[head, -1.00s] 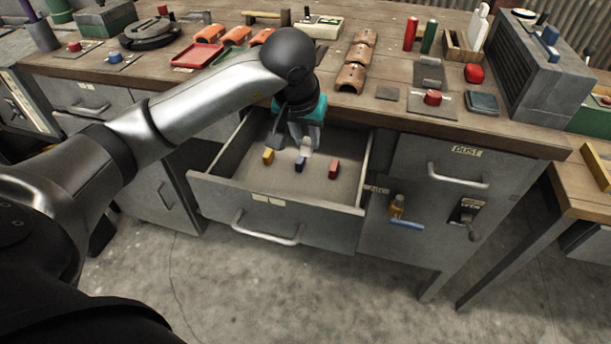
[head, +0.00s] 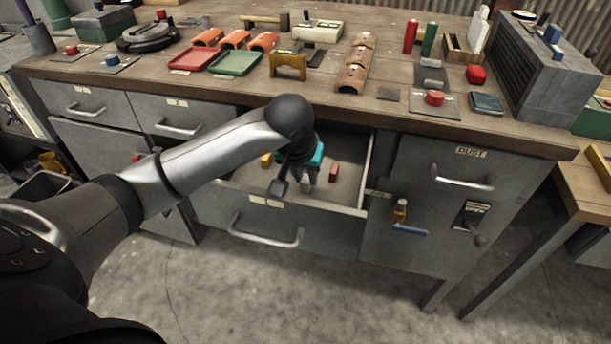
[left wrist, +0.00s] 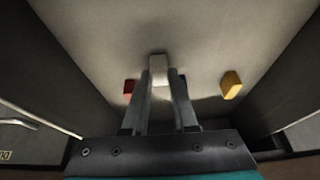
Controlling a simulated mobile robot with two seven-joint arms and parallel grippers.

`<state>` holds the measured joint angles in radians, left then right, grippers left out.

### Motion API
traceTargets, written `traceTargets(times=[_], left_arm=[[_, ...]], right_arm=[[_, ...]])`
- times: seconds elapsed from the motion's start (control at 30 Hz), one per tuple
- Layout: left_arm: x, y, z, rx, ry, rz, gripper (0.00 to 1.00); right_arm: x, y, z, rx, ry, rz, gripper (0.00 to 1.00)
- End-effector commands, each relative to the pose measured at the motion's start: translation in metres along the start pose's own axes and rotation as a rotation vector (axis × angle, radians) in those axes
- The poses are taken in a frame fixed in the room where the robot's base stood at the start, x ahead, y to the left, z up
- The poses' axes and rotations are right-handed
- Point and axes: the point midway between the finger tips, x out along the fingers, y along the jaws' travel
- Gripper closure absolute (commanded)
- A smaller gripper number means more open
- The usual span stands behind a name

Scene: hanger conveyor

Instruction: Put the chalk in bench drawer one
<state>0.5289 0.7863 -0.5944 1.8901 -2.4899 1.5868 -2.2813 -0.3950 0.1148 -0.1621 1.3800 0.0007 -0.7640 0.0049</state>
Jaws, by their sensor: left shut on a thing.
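An open grey drawer (head: 345,194) stands out from the bench front. My left gripper (head: 306,178) is down in the drawer's opening, near its front wall. In the left wrist view the gripper (left wrist: 159,80) is shut on a whitish block, the chalk (left wrist: 159,66), at its fingertips, above the drawer floor. The left wrist view also shows the yellow piece (left wrist: 231,84) and part of the red one (left wrist: 129,88). My right gripper is out of view.
The bench top (head: 395,110) above holds red and green trays, clay tiles (head: 357,65), a mustard-coloured stand (head: 288,66) and a grey louvred box (head: 560,92). A shut drawer marked DUST (head: 455,166) is to the right. The floor in front is clear.

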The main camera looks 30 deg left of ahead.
Motion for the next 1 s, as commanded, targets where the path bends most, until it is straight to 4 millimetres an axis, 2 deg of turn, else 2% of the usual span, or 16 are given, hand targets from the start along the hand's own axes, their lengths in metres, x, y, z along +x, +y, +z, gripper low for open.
traceTargets(times=[0.33,0.37,0.6,1.0], left_arm=[[0.0025,0.0001,0.0005,0.001,0.002,0.0,1.0],[0.0026,0.0002,0.0007,0.001,0.001,0.0,0.73],[0.002,0.0002,0.0006,0.001,0.001,0.0,0.46],[-0.0003,0.0003,-0.0002,0.0,0.0,0.001,0.44]], right_arm=[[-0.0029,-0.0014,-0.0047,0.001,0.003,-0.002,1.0],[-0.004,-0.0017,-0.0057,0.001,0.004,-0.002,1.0],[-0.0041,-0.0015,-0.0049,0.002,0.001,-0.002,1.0],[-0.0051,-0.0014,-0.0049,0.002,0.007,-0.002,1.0]])
